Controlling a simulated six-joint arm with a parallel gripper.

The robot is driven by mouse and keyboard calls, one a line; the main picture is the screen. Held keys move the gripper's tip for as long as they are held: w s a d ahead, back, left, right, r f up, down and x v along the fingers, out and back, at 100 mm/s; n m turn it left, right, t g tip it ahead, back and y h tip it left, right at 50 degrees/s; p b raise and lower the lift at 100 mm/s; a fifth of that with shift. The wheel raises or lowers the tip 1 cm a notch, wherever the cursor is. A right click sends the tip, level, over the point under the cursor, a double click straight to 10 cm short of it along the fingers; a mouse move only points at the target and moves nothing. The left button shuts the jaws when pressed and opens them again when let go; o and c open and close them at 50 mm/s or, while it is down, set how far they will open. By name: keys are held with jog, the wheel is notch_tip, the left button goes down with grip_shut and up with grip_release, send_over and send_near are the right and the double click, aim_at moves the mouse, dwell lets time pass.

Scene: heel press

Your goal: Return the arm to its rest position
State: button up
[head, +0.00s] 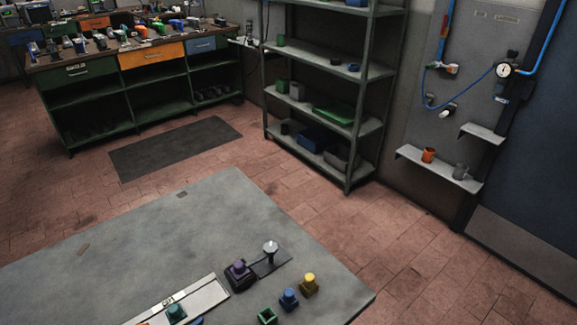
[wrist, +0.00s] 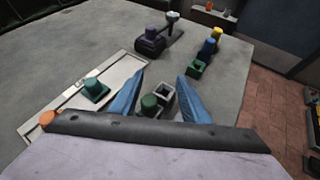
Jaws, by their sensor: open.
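My gripper (wrist: 160,92) is open in the wrist view, its two blue fingers apart. Between and below them show a green-topped block (wrist: 150,103) and a grey hollow block (wrist: 164,94); I cannot tell whether a finger touches either. The dark press (head: 270,262) with its round-knobbed lever stands on the table, and a purple-topped piece (head: 239,268) sits at its left end. A pale tray (head: 205,294) holds a teal-topped piece (head: 176,312), which also shows in the wrist view (wrist: 95,89). The rest of my arm is not clearly seen.
A blue piece (head: 289,299), a yellow piece (head: 309,283) and a green hollow block (head: 267,316) stand right of the press. An orange piece (wrist: 47,118) is at the wrist view's lower left. Shelving (head: 348,165) stands beyond.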

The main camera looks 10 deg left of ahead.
jog(key=w+d+m+g+h, duration=0.1)
jog(key=d, duration=0.1)
jog(key=w+d+m+g+h, duration=0.1)
jog(key=w+d+m, duration=0.1)
jog(key=d, duration=0.1)
jog(key=w+d+r+m, duration=0.1)
jog(key=d, duration=0.2)
jog(key=shift+w+g+h, duration=0.4)
jog(key=s+d+r+m+g+y+p, duration=0.1)
jog(key=d+m+g+y, duration=0.15)
jog(key=d+m, duration=0.65)
jog(key=s+d+r+m+g+y+p, duration=0.15)
jog(key=d+m+g, duration=0.25)
jog(key=d+m, duration=0.6)
jog(key=s+d+r+m+g+y, duration=0.1)
jog(key=d+m+g+y, duration=0.15)
jog(key=d+m, duration=0.65)
notch_tip(320, 180, down, 12)
jog(key=b, duration=1.2)
jog(key=shift+s+d+f+h+b, duration=0.15)
jog(key=shift+h+b, duration=0.2)
jog(key=shift+b, duration=0.05)
